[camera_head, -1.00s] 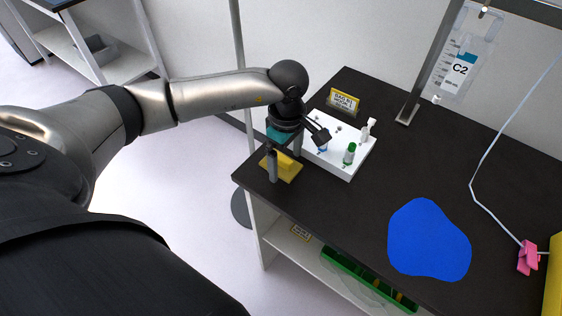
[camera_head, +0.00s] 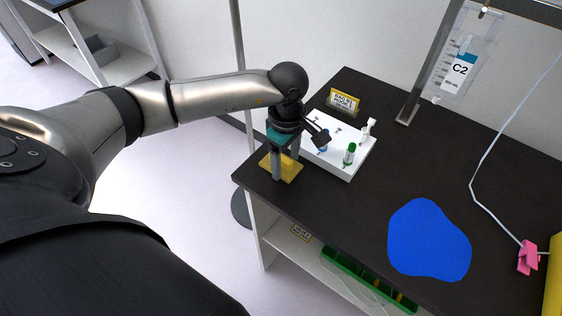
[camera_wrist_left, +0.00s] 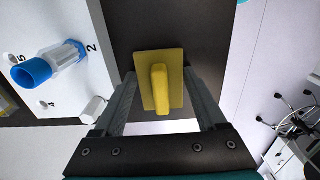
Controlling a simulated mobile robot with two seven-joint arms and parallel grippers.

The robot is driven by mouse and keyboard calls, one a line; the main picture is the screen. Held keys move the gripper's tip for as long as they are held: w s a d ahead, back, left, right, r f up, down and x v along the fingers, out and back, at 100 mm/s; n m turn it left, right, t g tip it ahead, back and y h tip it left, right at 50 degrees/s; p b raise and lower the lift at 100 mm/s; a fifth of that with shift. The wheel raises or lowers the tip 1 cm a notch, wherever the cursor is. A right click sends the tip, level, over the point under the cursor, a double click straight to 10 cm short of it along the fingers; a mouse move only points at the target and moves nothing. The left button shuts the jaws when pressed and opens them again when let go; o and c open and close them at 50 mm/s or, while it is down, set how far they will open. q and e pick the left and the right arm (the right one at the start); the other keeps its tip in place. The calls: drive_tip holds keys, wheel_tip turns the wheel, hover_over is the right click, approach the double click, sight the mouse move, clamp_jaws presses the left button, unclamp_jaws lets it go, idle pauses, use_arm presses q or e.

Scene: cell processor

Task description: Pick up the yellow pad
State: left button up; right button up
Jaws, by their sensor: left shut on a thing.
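The yellow pad (camera_head: 292,175) is a flat square plate with a raised handle, at the left corner of the dark table. I cannot tell whether the plate is clear of the table. My right gripper is not in view.
Beside the gripper is a white rack (camera_head: 345,160) with a green-capped vial (camera_head: 349,153) and a blue-capped vial (camera_wrist_left: 48,65). A yellow sign (camera_head: 343,102) stands behind it. A blue patch (camera_head: 430,240) lies at the front. A C2 bag (camera_head: 462,62) hangs at the back.

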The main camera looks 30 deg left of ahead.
sight(286, 159)
use_arm(q)
drive_tip(key=shift+r, duration=0.1)
wheel_tip(286, 159, up, 20)
drive_tip(key=p, duration=0.1)
idle(0.4)
drive_tip(key=o, duration=0.8)
clamp_jaws()
